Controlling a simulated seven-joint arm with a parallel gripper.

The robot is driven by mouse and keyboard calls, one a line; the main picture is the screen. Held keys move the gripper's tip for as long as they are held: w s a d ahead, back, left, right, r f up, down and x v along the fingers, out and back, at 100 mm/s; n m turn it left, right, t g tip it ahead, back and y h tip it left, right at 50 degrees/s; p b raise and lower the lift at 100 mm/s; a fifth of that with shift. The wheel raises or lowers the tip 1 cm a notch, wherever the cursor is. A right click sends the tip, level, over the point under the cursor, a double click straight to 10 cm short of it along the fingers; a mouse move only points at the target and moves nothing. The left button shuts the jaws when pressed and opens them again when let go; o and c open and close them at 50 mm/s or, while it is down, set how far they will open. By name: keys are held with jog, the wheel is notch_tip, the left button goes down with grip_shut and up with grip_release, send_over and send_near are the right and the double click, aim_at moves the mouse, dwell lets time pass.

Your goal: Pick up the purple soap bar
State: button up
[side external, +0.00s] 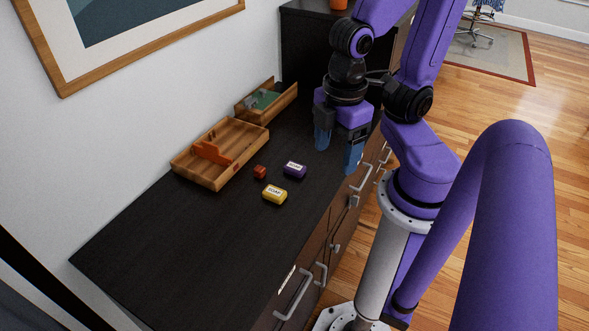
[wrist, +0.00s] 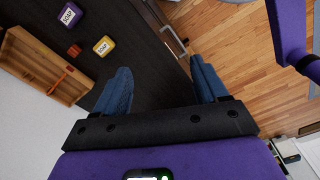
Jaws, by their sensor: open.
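The purple soap bar (side external: 294,170) lies on the dark dresser top, with a white label facing up. It also shows at the top left of the wrist view (wrist: 69,14). My gripper (side external: 338,158) is open and empty, with blue fingers pointing down over the dresser's right edge, behind and to the right of the purple soap bar. In the wrist view the fingers (wrist: 160,85) are wide apart, with dark dresser top and its drawer front between them. The gripper is apart from the soap.
A yellow soap bar (side external: 274,194) and a small orange-red cube (side external: 260,171) lie close to the purple bar. A wooden tray (side external: 214,178) with an orange-red piece and a smaller wooden box (side external: 289,97) stand along the wall. The dresser's near left is clear.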

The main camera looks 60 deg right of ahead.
jog(key=o, duration=0.4)
